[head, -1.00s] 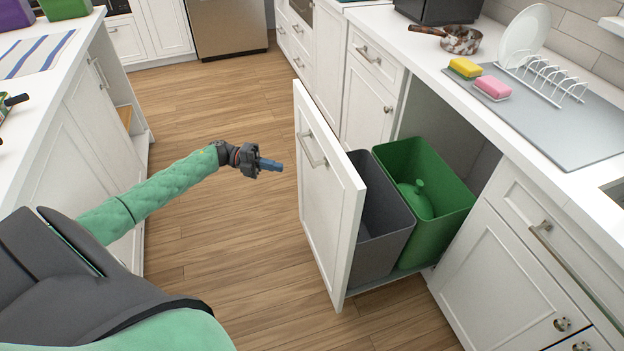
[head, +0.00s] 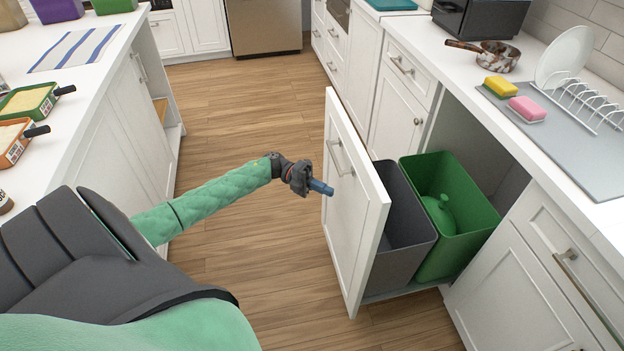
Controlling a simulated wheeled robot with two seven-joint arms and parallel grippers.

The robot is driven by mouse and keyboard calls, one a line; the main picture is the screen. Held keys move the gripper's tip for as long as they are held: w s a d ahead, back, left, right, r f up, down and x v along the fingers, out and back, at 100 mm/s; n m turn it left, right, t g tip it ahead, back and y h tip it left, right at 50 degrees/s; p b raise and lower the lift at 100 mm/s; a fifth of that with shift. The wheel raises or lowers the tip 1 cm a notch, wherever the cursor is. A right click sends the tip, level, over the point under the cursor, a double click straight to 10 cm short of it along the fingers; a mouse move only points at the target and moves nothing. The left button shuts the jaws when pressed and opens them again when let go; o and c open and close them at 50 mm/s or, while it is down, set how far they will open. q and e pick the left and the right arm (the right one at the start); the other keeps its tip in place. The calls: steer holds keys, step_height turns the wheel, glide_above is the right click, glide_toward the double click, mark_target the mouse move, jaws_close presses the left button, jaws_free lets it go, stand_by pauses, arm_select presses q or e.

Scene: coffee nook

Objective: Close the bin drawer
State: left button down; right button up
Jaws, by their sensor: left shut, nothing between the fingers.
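The bin drawer (head: 350,225) stands pulled out from the right-hand counter. Its white front panel faces left and carries a metal bar handle (head: 339,158). Behind the panel are a grey bin (head: 402,232) and a green bin (head: 462,225), with a green rounded object (head: 440,213) inside the green one. My left gripper (head: 328,189) is shut and empty, just left of the panel and a little below the handle. Whether its tip touches the panel, I cannot tell. My right gripper is not in view.
The right counter holds a pan (head: 497,57), a yellow sponge (head: 501,87), a pink sponge (head: 527,109) and a dish rack (head: 585,103). The left counter (head: 100,85) holds a striped cloth and food trays. The wooden floor (head: 240,125) between the counters is clear.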

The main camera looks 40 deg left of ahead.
mark_target(347, 185)
arm_select(q)
steer(key=shift+w+d+p, duration=0.35)
steer(key=shift+w+d, duration=0.95)
steer(key=shift+w, duration=0.2)
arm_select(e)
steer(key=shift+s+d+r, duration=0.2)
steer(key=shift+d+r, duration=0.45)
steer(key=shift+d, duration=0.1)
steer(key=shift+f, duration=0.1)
